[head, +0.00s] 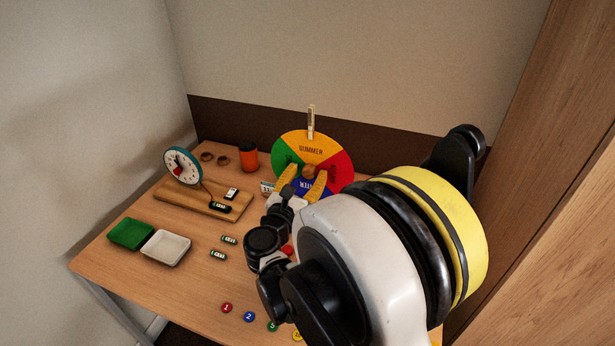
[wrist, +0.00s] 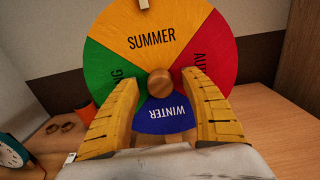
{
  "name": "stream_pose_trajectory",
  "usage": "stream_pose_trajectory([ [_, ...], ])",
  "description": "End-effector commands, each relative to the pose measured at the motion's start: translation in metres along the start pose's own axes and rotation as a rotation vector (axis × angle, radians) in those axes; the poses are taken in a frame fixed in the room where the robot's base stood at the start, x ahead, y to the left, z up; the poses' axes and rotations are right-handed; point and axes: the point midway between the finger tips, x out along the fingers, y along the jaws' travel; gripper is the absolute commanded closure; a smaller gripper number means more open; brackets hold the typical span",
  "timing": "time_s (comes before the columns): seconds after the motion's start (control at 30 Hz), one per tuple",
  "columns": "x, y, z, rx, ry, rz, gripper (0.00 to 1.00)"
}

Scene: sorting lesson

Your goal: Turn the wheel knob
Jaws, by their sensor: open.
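The season wheel (head: 318,146) stands upright at the back of the table, with SUMMER in orange at the top. Red is on the right, green on the left and blue WINTER at the bottom. Its round wooden knob (head: 309,171) is at the centre and also shows in the wrist view (wrist: 160,83). A clothespin-like pointer (head: 311,121) stands at the wheel's top. My gripper (head: 302,180) is open in front of the wheel. In the wrist view its yellow fingers (wrist: 161,98) stand on either side of the knob, apart from it, with nothing between them at the tips.
A toy clock (head: 183,165) stands by a wooden board (head: 184,197) on the left. An orange cup (head: 249,157) is behind. Green (head: 131,233) and white (head: 166,248) trays and several numbered discs (head: 249,316) lie nearer. A wooden panel (head: 545,180) rises at right.

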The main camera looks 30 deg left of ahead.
Motion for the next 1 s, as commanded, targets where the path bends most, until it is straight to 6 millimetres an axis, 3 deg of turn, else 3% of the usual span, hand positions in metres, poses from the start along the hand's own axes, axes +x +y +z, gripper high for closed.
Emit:
stream_pose_trajectory([
  [0.27,0.0015,0.0001,0.0005,0.0,0.0,0.001,0.46],
  [0.43,0.0014,0.0001,0.0004,0.0,0.0,0.001,0.97],
  [0.47,0.0014,0.0001,0.0004,0.0,0.0,0.001,1.0],
  [1.0,0.0015,-0.0003,0.0004,0.093,0.0,0.0,1.0],
])
